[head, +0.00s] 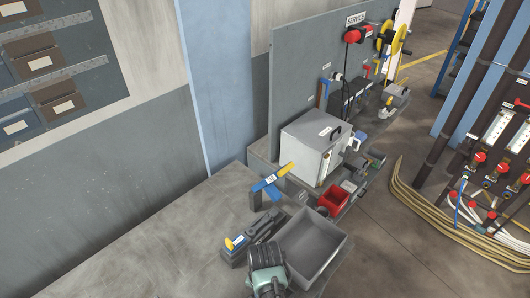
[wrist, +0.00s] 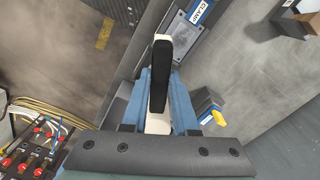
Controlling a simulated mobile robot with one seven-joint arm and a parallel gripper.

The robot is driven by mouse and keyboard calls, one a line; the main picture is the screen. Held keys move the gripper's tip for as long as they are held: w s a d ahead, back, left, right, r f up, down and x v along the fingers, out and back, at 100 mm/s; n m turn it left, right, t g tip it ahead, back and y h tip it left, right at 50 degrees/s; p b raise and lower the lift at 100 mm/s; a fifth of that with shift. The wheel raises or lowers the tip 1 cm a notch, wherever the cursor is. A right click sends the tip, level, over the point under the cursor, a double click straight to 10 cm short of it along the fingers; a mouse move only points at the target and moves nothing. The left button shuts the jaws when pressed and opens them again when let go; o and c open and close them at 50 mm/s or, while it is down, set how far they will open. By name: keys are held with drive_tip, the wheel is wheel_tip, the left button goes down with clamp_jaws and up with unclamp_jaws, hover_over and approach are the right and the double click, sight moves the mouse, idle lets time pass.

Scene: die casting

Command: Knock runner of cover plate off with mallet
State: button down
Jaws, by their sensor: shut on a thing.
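My gripper (wrist: 159,92) is in the lower middle of the wrist view. Its blue fingers are shut on a long piece with a black face and white parts, which looks like the mallet (wrist: 160,62). Which end faces the camera is unclear. Beyond it is a block with a "CLAMP" label (wrist: 200,14). A flat grey plate (wrist: 184,38) with small dark holes lies by that label and may be the cover plate. I cannot make out a runner.
On the bench (head: 140,235) stand a grey open tray (head: 337,262), a red bin (head: 334,201) and a grey box (head: 318,146). A blue and yellow piece (wrist: 209,106) is right of my gripper. Red valves (wrist: 22,163) and yellow cables lie lower left. The bench's left part is clear.

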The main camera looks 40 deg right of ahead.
wheel_tip(320, 180, up, 2)
drive_tip(key=shift+r+p, duration=0.25)
drive_tip(key=shift+p, duration=0.6)
drive_tip(key=shift+r, duration=1.1)
drive_tip(key=a+f+n+b, duration=0.4)
drive_tip(key=a+n+b, duration=0.2)
drive_tip(key=a+b, duration=0.3)
drive_tip(key=w+a+f+n+b, duration=0.1)
drive_tip(key=a+f+n+b, duration=0.4)
drive_tip(key=a+b, duration=0.3)
drive_tip(key=a, duration=0.3)
drive_tip(key=shift+w+a+n+b, duration=0.3)
drive_tip(key=shift+n+b, duration=0.1)
drive_tip(key=shift+a, duration=0.1)
